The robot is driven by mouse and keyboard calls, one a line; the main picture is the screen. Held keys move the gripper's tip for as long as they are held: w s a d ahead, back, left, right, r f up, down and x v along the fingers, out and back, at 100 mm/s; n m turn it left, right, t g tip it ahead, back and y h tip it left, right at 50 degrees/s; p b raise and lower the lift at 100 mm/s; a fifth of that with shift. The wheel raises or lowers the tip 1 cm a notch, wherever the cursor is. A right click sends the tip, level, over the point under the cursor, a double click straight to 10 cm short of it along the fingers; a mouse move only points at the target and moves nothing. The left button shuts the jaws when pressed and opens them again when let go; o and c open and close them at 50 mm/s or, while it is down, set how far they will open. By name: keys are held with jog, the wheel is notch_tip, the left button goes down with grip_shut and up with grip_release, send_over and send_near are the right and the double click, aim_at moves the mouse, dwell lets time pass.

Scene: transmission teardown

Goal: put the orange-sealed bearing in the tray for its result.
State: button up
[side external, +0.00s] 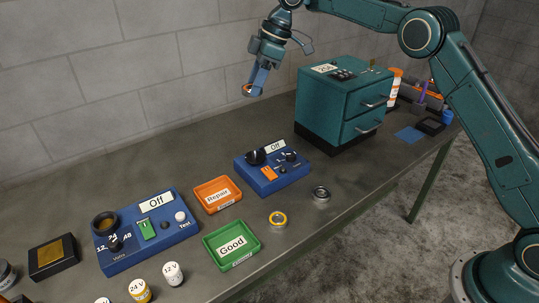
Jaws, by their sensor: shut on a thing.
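My gripper (254,90) is raised high above the back of the bench, left of the teal cabinet. It is shut on a small ring with an orange edge (247,89), which looks like the orange-sealed bearing; the fingers hide part of it. The orange tray (204,205) labelled "Repair" lies below and to the left of my gripper. The green tray (212,253) labelled "Good" lies nearer the front edge. Both trays look empty.
A yellow-ringed bearing (278,221) and a dark-ringed bearing (321,197) lie near the front edge. A blue tester reading "Off" (271,173) stands right of the trays; another blue "Off" unit (150,231) stands left. The teal cabinet (342,97) stands to the right.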

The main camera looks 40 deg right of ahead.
jog(key=shift+a, duration=0.15)
jog(key=shift+w+a+m, duration=0.1)
jog(key=shift+a+m, duration=0.2)
jog(key=shift+a, duration=0.35)
jog(key=m+t+h, duration=0.3)
jog(key=m+h, duration=0.1)
jog(key=m, duration=0.8)
send_over(217, 195)
jog(key=s, duration=0.2)
notch_tip(217, 195, down, 5)
jog(key=shift+w+f, duration=0.2)
jog(key=shift+f, duration=0.05)
jog(key=shift+g, duration=0.3)
notch_tip(217, 195, down, 20)
jog(key=shift+f, duration=0.1)
